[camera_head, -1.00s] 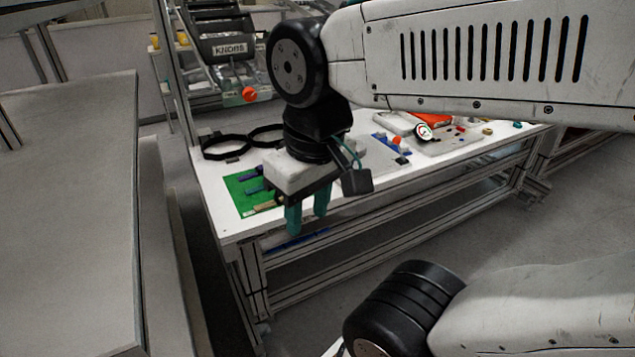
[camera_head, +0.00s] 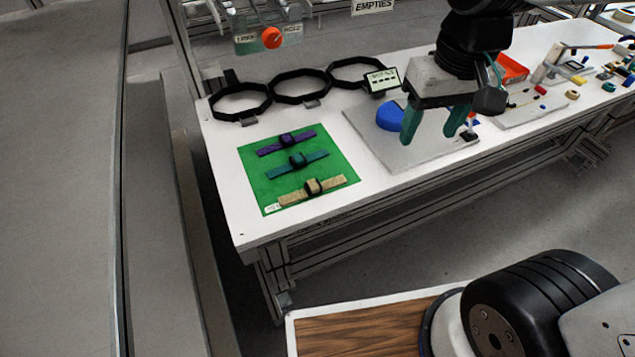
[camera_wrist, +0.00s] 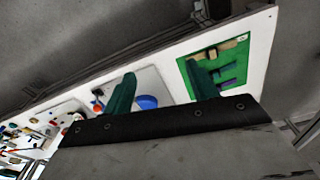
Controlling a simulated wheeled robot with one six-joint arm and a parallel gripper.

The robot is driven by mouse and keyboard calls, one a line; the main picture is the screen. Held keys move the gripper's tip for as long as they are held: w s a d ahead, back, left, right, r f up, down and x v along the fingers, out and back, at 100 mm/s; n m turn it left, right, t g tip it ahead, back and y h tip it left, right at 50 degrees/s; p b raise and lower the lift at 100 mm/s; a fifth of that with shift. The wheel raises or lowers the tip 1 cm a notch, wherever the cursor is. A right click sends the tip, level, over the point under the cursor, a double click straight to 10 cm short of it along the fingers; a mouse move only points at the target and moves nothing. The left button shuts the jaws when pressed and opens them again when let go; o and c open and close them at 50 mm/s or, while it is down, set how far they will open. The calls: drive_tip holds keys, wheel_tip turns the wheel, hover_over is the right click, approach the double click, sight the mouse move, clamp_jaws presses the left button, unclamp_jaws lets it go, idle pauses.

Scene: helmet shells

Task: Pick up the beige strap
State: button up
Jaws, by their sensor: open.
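The beige strap (camera_head: 298,195) lies on a green mat (camera_head: 258,178), nearest the table's front edge, with a dark buckle at its middle. A teal strap (camera_head: 283,170) and a purple strap (camera_head: 272,148) lie behind it on the mat. My gripper (camera_head: 430,138) is open and empty, with teal fingers, above the table to the right of the mat. In the wrist view the beige strap (camera_wrist: 236,42) shows at the mat's far edge, and a finger of my gripper (camera_wrist: 160,92) hides part of the mat.
Several black octagonal rings (camera_head: 240,117) stand along the table's back. A grey board (camera_head: 372,150) with a blue dome (camera_head: 388,117) lies right of the mat. A red tray (camera_head: 512,68) and small parts are farther right. The white table (camera_head: 215,165) is bare left of the mat.

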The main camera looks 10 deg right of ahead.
drive_tip(key=w+a+f+n, duration=0.1)
drive_tip(key=w+a+f, duration=0.6)
drive_tip(key=w+a, duration=0.1)
drive_tip(key=n, duration=0.1)
approach(313, 184)
drive_tip(key=shift+w+d+g, duration=0.1)
drive_tip(key=shift+d+g, duration=0.3)
drive_tip(key=f, duration=0.5)
drive_tip(key=a+f, duration=0.1)
drive_tip(key=f, duration=0.2)
drive_tip(key=shift+w+f, duration=0.2)
drive_tip(key=shift+f, duration=0.1)
drive_tip(key=c, duration=1.1)
